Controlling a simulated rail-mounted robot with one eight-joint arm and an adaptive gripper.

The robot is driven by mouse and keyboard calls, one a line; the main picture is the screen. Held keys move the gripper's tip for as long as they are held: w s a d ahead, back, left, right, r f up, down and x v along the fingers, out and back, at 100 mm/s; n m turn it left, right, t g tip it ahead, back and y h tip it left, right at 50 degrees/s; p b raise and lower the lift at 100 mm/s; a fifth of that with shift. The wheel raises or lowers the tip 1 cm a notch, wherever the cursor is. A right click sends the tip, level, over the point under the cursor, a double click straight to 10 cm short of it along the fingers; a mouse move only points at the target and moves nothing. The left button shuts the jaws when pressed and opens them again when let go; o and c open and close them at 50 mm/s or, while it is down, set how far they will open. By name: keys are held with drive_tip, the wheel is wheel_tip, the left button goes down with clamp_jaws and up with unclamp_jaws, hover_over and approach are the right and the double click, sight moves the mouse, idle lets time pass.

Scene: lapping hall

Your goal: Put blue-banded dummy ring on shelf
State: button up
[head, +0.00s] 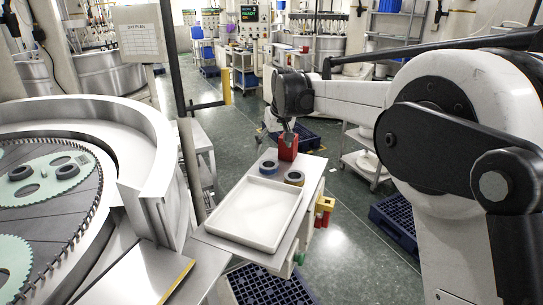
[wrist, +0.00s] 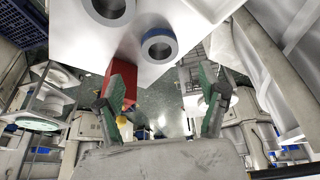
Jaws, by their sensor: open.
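The blue-banded dummy ring (head: 268,167) lies flat on the white bench top, just behind the tray. It also shows in the wrist view (wrist: 159,60), above and ahead of the fingers. A tan-banded ring (head: 294,178) lies to its right. My gripper (head: 282,132) is above the bench's far end, close to a red block (head: 288,150). In the wrist view my gripper (wrist: 165,105) has its two green-padded fingers spread wide, with nothing between them. A white two-tier shelf cart (head: 362,157) stands right of the bench; I cannot tell whether it is the task's shelf.
An empty white tray (head: 258,212) fills the bench's near part. A large round lapping machine (head: 60,190) with dark rings on green carriers stands at left. A thin dark post (head: 183,110) rises between machine and bench. Blue pallets (head: 395,225) lie on the floor.

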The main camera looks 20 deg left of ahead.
drive_tip(key=shift+v, duration=0.95)
drive_tip(key=shift+d, duration=0.1)
drive_tip(key=s+d+r+m+t, duration=0.1)
drive_tip(key=s+d+r, duration=0.3)
drive_tip(key=d, duration=0.5)
drive_tip(key=s+d+r+m, duration=0.1)
drive_tip(key=s+d+m, duration=0.1)
drive_tip(key=s+d, duration=0.5)
drive_tip(key=s+d+r+m+t, duration=0.1)
drive_tip(key=s+d+r, duration=0.2)
drive_tip(key=d, duration=0.8)
drive_tip(key=s+d+f+m+t+h, duration=0.1)
drive_tip(key=s+d+f+m, duration=0.1)
drive_tip(key=s+d+f, duration=0.3)
drive_tip(key=s+d+f+m+h, duration=0.1)
drive_tip(key=s+d+f, duration=0.5)
drive_tip(key=s+d, duration=0.7)
drive_tip(key=s+m, duration=0.1)
drive_tip(key=s, duration=0.5)
drive_tip(key=shift+s+d+t+h, duration=0.15)
drive_tip(key=shift+s+t+h, duration=0.15)
drive_tip(key=shift+t+h, duration=0.1)
